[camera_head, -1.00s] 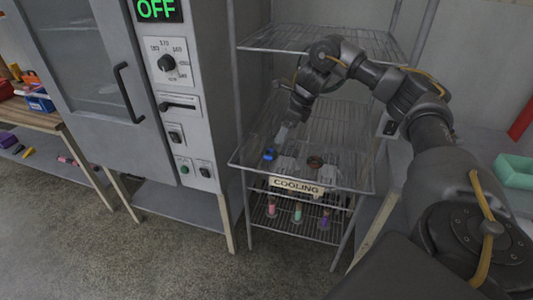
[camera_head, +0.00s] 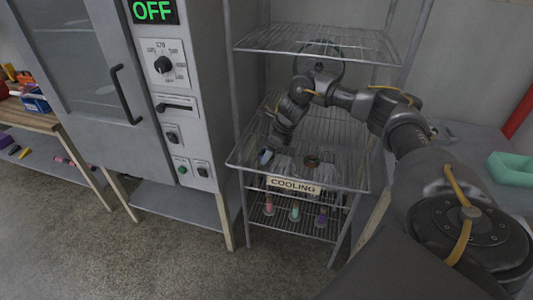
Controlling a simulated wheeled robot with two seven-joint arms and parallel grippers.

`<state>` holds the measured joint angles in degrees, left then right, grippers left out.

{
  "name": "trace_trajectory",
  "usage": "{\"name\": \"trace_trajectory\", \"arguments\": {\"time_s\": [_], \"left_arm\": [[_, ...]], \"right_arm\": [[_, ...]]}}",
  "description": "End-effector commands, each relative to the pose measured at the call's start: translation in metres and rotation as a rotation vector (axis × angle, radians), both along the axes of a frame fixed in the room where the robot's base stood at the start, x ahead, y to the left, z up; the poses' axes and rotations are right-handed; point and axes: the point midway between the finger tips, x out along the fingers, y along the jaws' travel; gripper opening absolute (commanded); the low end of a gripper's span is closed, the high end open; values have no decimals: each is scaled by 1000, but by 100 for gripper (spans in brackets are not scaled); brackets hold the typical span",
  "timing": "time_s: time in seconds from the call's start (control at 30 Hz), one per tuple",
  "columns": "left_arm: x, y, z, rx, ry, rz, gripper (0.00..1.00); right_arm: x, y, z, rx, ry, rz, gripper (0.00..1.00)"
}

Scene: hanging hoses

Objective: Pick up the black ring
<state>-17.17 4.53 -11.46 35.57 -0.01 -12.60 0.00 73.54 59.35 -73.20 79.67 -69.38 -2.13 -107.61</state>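A thin dark ring (camera_head: 341,68) shows at the back of the wire rack, behind my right arm's wrist, which hides part of it. A small dark round item (camera_head: 312,161) sits on the rack's middle shelf; I cannot tell whether it is a ring. My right gripper (camera_head: 266,157) points down over the left of that shelf, to the left of the round item and apart from it. A small blue patch shows at its tip. Its fingers are too small to tell open or shut. My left gripper is out of view.
The wire rack (camera_head: 232,160) has a shelf above and one below, with several coloured-handled items low down. A COOLING sign (camera_head: 294,186) is on its front. A grey oven (camera_head: 205,90) stands close on the left. A green tray (camera_head: 510,168) is at right.

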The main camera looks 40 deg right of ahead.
Motion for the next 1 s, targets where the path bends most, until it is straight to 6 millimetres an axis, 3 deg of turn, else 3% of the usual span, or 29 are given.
{"name": "trace_trajectory", "arguments": {"time_s": [0.17,0.53,0.83,1.0], "left_arm": [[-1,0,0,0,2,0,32],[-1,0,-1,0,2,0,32],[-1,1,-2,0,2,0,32],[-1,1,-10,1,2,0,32]], "right_arm": [[0,0,0,0,0,0,74],[0,0,0,0,0,1,27],[0,0,2,0,-1,1,26],[1,0,14,1,-4,2,26]]}}
